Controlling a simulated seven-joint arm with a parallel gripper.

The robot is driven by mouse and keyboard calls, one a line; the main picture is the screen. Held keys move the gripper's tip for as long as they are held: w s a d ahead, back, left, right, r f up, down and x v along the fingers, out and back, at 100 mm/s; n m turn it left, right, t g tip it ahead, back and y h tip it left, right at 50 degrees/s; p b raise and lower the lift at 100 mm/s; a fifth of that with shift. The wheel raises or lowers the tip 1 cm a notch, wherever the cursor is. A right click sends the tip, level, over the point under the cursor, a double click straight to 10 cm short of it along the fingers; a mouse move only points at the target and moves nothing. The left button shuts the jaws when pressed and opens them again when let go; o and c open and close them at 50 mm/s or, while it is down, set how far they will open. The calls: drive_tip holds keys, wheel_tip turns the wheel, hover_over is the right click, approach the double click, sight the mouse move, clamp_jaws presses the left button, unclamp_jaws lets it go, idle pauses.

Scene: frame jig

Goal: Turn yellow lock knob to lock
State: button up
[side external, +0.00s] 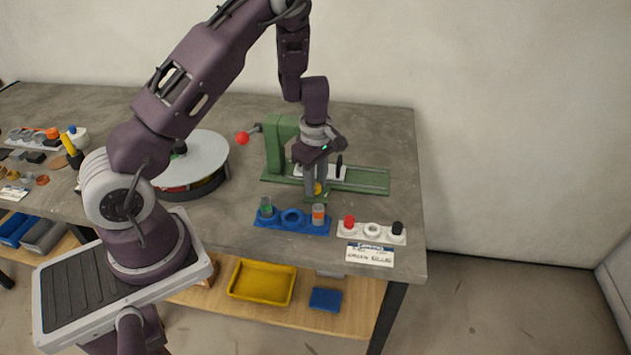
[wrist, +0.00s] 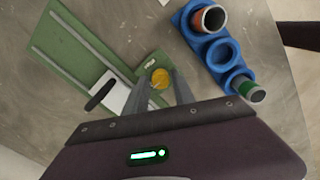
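The yellow lock knob (wrist: 160,78) is a small round knob on the green frame jig (wrist: 66,48). In the side view the knob (side external: 318,188) shows low at the jig's near end, partly hidden by my fingers. My gripper (wrist: 162,84) points down at the knob, with one grey finger on each side of it. The fingers look parted, with the knob between their tips in the wrist view. I cannot tell whether either finger touches it. In the side view my gripper (side external: 316,184) is low over the jig's near end.
A white block with a black handle (wrist: 103,94) sits on the jig beside the knob. A blue holder (side external: 291,221) with coloured cylinders stands close in front. A white holder (side external: 371,233) is to its right. A red-tipped lever (side external: 243,138) sticks out left of the green post.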

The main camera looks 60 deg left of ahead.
drive_tip(key=shift+o, duration=0.9)
wheel_tip(320, 180, up, 7)
drive_tip(key=shift+r, duration=0.15)
drive_tip(key=s+d+r+m+t+h, duration=0.1)
drive_tip(key=s+d+r+m, duration=0.4)
drive_tip(key=r, duration=0.3)
drive_tip(key=s+d+r+m+t+h, duration=0.1)
drive_tip(key=s+d+r+m+t, duration=0.15)
drive_tip(key=d+r+m, duration=0.5)
drive_tip(key=s+r+m+t+y, duration=0.1)
drive_tip(key=s+m, duration=0.3)
drive_tip(key=s, duration=0.4)
drive_tip(key=s+r+m+t+y, duration=0.1)
drive_tip(key=s+r+m, duration=0.3)
drive_tip(key=s, duration=0.3)
drive_tip(key=shift+s+d+r+m, duration=0.35)
drive_tip(key=shift+d, duration=0.1)
